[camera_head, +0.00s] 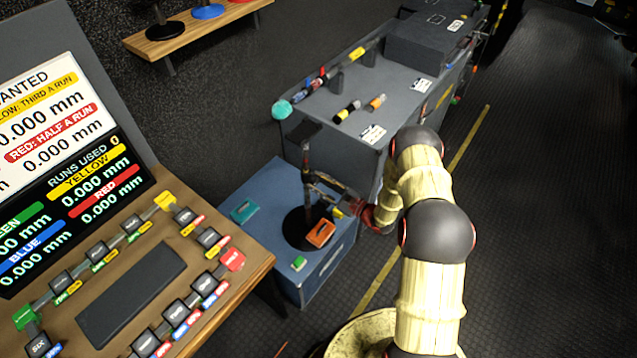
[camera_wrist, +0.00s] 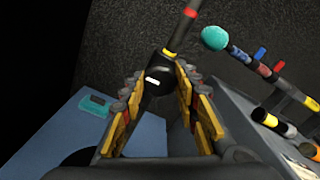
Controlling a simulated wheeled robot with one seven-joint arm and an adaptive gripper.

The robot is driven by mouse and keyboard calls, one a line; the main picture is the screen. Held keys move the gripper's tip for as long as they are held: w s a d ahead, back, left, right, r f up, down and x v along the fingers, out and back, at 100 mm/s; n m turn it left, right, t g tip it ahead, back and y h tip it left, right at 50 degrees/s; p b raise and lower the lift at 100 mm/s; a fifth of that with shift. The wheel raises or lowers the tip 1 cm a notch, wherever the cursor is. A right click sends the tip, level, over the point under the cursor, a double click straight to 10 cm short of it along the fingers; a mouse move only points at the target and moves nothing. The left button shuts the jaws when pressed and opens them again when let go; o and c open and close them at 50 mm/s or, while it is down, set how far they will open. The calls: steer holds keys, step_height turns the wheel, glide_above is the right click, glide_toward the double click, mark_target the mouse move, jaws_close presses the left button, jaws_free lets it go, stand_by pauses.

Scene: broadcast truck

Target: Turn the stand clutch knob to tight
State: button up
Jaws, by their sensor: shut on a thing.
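The stand (camera_head: 307,160) is a dark post on a round black base (camera_head: 296,240) on a blue case. In the wrist view, its post (camera_wrist: 188,18) rises at the top, with red and yellow bands. A round black knob (camera_wrist: 157,84) with a white mark sits between the yellow pads of my gripper (camera_wrist: 155,92). My gripper is shut on this knob. In the head view, my gripper (camera_head: 322,190) reaches the post from the right, and the knob is too small to make out there. I cannot read a tight or loose marking.
The blue case (camera_head: 262,193) carries a teal block (camera_head: 243,212), an orange block (camera_head: 320,233) and a green block (camera_head: 299,263). A grey cabinet (camera_head: 340,150) behind holds a teal-ended rod (camera_head: 281,109) and small cylinders. A wooden console (camera_head: 225,290) stands at left. Floor is clear at right.

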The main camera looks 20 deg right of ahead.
steer(key=shift+f, duration=0.1)
steer(key=o, duration=1.2)
steer(key=v, duration=1.2)
